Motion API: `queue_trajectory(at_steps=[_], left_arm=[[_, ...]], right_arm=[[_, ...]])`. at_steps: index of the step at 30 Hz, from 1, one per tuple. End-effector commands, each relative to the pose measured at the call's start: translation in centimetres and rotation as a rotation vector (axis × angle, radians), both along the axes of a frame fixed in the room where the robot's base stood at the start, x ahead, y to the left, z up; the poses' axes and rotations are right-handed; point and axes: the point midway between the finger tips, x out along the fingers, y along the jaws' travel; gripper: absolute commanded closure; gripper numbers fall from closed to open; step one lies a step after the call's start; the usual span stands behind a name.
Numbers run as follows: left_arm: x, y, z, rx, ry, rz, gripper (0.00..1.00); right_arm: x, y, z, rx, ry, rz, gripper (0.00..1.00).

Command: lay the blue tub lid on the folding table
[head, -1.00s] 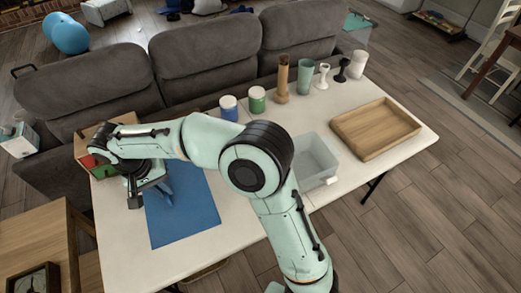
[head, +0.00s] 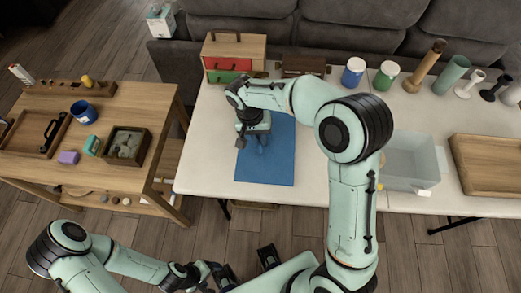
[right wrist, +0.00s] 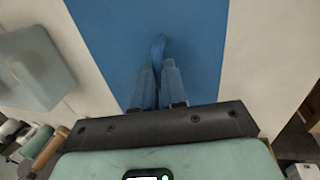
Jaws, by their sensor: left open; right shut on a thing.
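The blue tub lid (head: 267,170) is a flat blue rectangle at the left part of the white folding table (head: 335,180). It looks level with the tabletop; I cannot tell whether any gap is left beneath it. My right gripper (head: 258,145) is above it, pointing down. In the right wrist view, the right gripper (right wrist: 160,75) is shut on a blue raised grip over the lid (right wrist: 200,40). The arm hides part of the lid's far edge. My left gripper (head: 247,267) is open and empty, in front of the table.
A clear tub (head: 412,165) and a wooden tray (head: 490,165) stand to the right. A drawer box (head: 234,58), jars and vases line the back edge. A wooden side table (head: 85,150) with small things is at left. Tabletop between lid and tub is partly bare.

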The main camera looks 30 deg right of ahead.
Motion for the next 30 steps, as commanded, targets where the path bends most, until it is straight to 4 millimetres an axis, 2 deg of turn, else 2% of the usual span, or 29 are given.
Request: queue_trajectory(at_steps=[1, 3, 11, 18, 30], left_arm=[[-0.1, 0.0, -0.2, 0.000, 0.001, 0.000, 0.28], [-0.1, 0.0, -0.2, 0.000, 0.001, 0.000, 0.28], [-0.1, 0.0, -0.3, 0.001, 0.002, 0.000, 0.28], [-0.2, 0.0, -0.5, 0.000, 0.002, 0.000, 0.28], [-0.4, 0.0, -0.9, 0.000, 0.004, 0.000, 0.28]], right_arm=[[-0.1, 0.0, -1.3, -0.001, 0.004, 0.000, 1.00], [-0.1, 0.0, -2.6, -0.001, 0.004, -0.001, 1.00], [0.0, 0.0, -4.6, -0.001, 0.001, 0.000, 1.00], [0.0, 0.0, -8.0, -0.001, 0.003, 0.000, 1.00], [0.0, 0.0, -8.7, 0.000, -0.002, -0.001, 1.00]])
